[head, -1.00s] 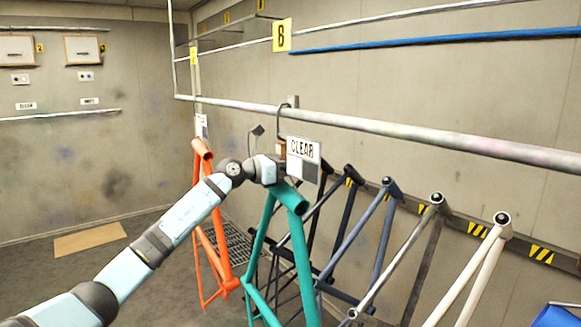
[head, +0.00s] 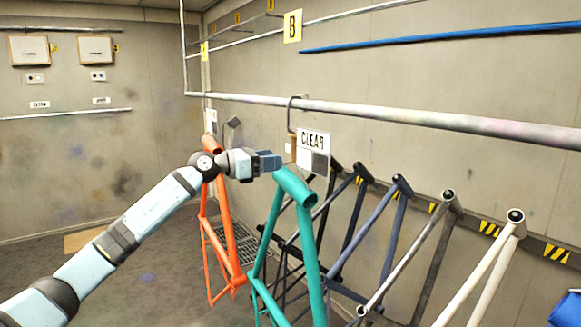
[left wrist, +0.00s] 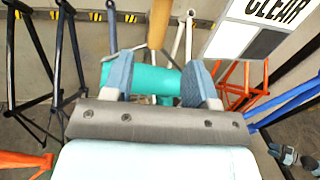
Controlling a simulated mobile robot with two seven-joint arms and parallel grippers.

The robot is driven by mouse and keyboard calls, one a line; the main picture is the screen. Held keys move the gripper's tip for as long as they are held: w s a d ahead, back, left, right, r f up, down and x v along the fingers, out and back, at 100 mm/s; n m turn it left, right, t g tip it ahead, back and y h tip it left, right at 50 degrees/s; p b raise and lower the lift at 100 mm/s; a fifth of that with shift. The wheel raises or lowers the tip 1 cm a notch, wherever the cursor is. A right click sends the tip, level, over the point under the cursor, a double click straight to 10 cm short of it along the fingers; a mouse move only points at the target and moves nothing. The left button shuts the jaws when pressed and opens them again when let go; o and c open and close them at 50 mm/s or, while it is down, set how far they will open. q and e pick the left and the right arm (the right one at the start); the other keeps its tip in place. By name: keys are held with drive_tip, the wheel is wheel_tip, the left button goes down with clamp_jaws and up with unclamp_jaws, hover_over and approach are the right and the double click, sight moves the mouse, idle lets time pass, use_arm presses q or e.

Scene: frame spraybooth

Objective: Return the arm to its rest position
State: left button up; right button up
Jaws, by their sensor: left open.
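My left gripper (head: 277,161) is in the head view, just above and left of the top tube of a teal bike frame (head: 308,250). Its two fingers (left wrist: 160,82) stand apart in the left wrist view, open. The teal tube (left wrist: 150,79) shows beyond and between them; I cannot tell whether they touch it. A white card reading CLEAR (head: 313,148) hangs right of the gripper. My left arm reaches in from the lower left, stretched out. My right gripper is not in view.
An orange frame (head: 211,240) hangs behind my left arm. Dark, blue-grey and cream frames (head: 480,270) line the right side. A long rail (head: 400,115) with a hook (head: 291,115) runs above.

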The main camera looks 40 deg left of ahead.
use_arm(q)
drive_tip(key=b+v, duration=0.1)
drive_tip(key=v, duration=0.4)
drive_tip(key=shift+s+r, duration=0.1)
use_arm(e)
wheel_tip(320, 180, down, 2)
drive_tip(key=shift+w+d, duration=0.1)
